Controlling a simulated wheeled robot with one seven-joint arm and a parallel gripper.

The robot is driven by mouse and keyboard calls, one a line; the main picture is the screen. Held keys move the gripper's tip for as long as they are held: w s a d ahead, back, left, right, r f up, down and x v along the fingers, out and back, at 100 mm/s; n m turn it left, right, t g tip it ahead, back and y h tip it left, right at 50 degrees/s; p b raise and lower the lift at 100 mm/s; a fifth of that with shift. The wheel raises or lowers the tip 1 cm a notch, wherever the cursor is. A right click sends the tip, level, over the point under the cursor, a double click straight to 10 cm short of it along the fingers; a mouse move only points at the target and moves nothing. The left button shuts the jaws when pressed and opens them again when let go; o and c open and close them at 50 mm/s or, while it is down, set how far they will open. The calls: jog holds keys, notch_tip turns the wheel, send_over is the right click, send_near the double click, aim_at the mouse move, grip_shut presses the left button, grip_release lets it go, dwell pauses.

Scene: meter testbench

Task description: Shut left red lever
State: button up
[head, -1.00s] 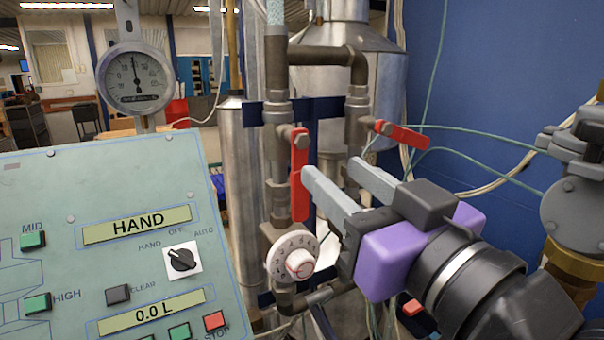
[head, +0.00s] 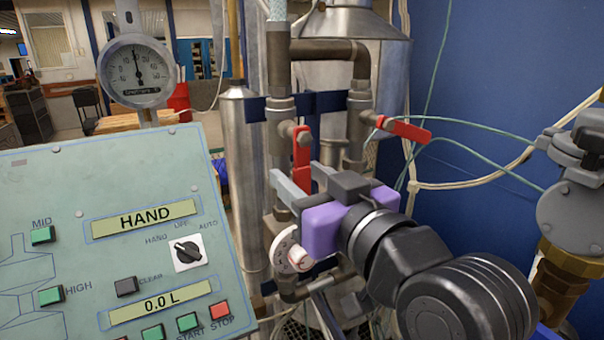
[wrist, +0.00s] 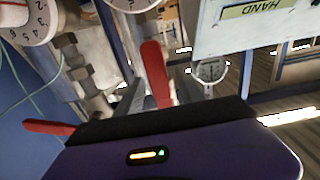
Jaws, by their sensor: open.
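The left red lever (head: 302,156) hangs straight down along its vertical pipe in the head view; its lower end is partly hidden by my gripper. My gripper (head: 295,177) is open at the lever's lower part. In the wrist view, the left red lever (wrist: 154,72) shows between the two grey fingers of my gripper (wrist: 167,86), with space visible on both sides. I cannot tell whether a finger touches it. The right red lever (head: 404,130) points sideways to the right; it also shows at the left of the wrist view (wrist: 47,127).
A white numbered dial (head: 283,247) sits just below my gripper. A control panel (head: 70,185) fills the left front, with a round gauge (head: 136,72) behind it. A grey valve with brass fittings (head: 575,215) stands at the right. Thin cables cross near the right lever.

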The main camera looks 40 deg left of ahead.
grip_shut()
dwell(1.4)
